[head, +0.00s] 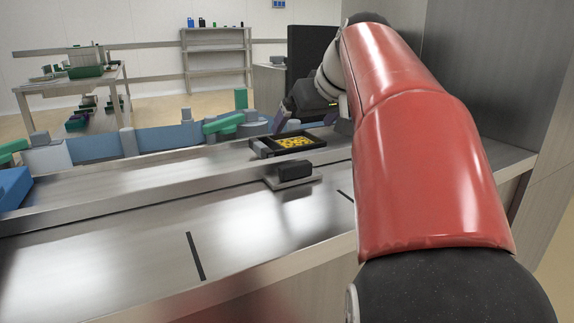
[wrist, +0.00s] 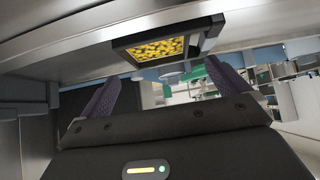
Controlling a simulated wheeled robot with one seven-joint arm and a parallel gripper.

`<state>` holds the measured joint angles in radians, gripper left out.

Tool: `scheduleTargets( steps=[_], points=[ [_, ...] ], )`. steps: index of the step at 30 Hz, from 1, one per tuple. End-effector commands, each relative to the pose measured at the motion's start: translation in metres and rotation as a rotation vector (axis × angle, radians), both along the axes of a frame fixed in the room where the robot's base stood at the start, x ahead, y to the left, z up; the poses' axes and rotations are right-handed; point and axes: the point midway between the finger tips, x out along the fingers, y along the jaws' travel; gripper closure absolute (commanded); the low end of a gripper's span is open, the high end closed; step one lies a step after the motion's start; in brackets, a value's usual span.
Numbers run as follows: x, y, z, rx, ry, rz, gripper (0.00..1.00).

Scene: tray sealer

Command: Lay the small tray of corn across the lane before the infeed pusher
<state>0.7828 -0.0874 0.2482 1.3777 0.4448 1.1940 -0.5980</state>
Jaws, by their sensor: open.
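The small tray of corn (head: 262,148) is black with yellow corn in it. It sits in the metal lane (head: 140,184) right of centre in the head view. The tray also shows at the top of the wrist view (wrist: 208,33), beyond my fingertips. My gripper (head: 306,121) is open and empty, with its two purple fingers apart just behind and above the tray. The fingers also show in the wrist view (wrist: 165,78). A black block (head: 294,171) on a grey plate stands in front of the tray; I cannot tell whether it is the infeed pusher.
A low metal rail (head: 120,205) runs along the front of the lane. Blue panels (head: 165,137) and green parts (head: 223,122) line its far side. A blue block (head: 14,188) stands at the left. The front metal deck is mostly clear. A tall steel cabinet (head: 495,70) stands at the right.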

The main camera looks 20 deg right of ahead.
Motion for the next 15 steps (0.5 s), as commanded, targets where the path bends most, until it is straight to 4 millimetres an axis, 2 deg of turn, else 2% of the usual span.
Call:
scheduleTargets(
  steps=[11,15],
  points=[
    [0.024,-0.005,-0.027,0.002,-0.010,-0.007,0.00],
    [0.039,-0.007,-0.043,0.002,-0.009,-0.006,0.00]
  ],
)
